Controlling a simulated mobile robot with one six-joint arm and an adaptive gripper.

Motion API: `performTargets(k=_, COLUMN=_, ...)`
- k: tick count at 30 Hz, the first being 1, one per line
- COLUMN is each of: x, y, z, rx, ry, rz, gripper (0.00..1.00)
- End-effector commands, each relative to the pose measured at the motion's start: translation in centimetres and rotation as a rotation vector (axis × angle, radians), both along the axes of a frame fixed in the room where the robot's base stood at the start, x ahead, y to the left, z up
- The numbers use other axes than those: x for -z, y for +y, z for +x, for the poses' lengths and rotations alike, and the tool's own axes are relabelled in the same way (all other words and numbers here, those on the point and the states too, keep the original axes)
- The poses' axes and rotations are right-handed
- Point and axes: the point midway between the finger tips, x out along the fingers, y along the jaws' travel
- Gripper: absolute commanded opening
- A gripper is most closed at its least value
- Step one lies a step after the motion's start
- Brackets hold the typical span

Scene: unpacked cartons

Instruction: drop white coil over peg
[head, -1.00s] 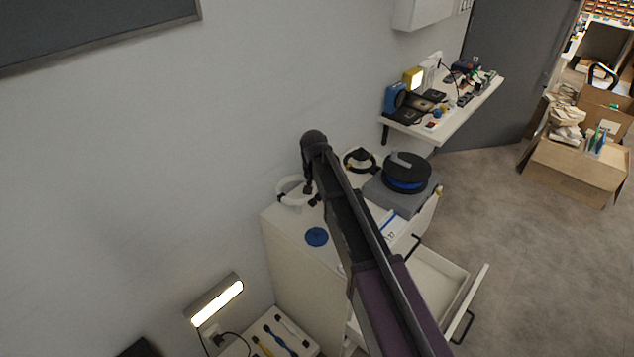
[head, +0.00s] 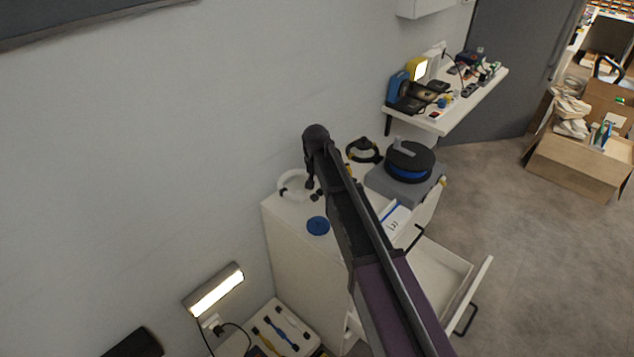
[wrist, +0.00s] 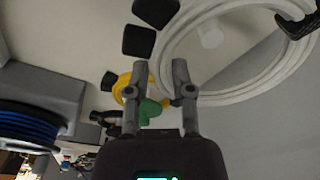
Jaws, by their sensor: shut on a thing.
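The white coil (head: 291,185) hangs at my gripper (head: 311,186) over the back left of the white cabinet top. In the wrist view the white coil (wrist: 250,96) is a large ring with black ties, filling the upper right. My gripper (wrist: 161,80) is shut on its near side, with the fingers slightly apart around it. A short white cylinder (wrist: 210,35), which looks like the peg, shows within the ring's outline. I cannot tell whether the ring is around it or apart from it. My arm hides part of the cabinet top in the head view.
A black coil (head: 363,150) and a black-and-blue reel (head: 408,163) on a grey box sit to the right. A blue disc (head: 318,226) lies near the cabinet's left edge. A yellow coil (wrist: 124,84) shows behind my fingers. A drawer (head: 440,275) stands open.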

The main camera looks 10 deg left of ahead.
Motion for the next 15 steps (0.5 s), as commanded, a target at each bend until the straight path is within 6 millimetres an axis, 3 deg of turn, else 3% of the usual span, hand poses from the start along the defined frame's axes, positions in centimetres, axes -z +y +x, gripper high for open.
performTargets(k=7, x=2.2, y=0.0, z=0.0, rx=0.001, ry=0.000, rz=0.000, gripper=0.00)
performTargets(k=15, x=1.7, y=-0.2, z=0.0, rx=0.060, ry=-0.002, rz=0.009, gripper=0.00)
